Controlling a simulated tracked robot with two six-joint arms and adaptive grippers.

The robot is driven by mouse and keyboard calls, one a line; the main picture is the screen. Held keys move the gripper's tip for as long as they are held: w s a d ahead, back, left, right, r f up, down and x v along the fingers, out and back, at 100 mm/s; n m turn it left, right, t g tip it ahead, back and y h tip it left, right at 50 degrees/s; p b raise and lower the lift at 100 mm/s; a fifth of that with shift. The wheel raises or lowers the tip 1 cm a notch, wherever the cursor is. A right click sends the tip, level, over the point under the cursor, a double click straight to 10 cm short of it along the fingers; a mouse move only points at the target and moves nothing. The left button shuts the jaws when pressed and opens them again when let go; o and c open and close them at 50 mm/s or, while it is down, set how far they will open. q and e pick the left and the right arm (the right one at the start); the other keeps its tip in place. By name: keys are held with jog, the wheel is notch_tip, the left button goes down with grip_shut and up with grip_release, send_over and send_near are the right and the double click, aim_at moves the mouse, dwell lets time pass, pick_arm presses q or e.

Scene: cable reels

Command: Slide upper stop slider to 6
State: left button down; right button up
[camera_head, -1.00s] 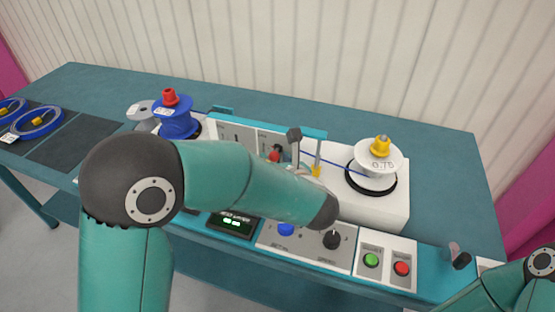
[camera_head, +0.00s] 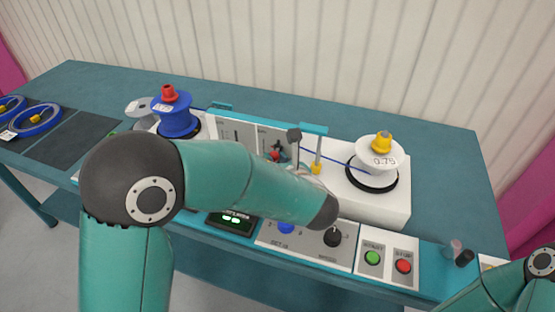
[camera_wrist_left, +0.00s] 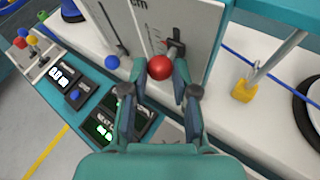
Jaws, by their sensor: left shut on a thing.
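The upright grey scale panel (camera_head: 237,129) stands behind my left arm, and the left wrist view shows its slots and scale (camera_wrist_left: 143,20). A red ball knob (camera_wrist_left: 160,67) sits in front of the panel, and a small part of it shows in the head view (camera_head: 276,156). My left gripper (camera_wrist_left: 160,76) is shut on this red knob, one finger on each side. A second knob, blue (camera_wrist_left: 112,62), is below the left slot, apart from the fingers. The slider's scale reading is too small to tell. My right gripper is out of view; only part of its arm shows.
A blue reel (camera_head: 176,118) stands left of the panel, and a white reel (camera_head: 380,155) stands right. A blue cable runs by a yellow guide (camera_wrist_left: 243,91). Green and red buttons (camera_head: 403,266) are at the front. The back right tabletop is clear.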

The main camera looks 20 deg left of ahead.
pick_arm(q)
jog(key=shift+f, duration=0.4)
jog(key=c, duration=0.8)
grip_release()
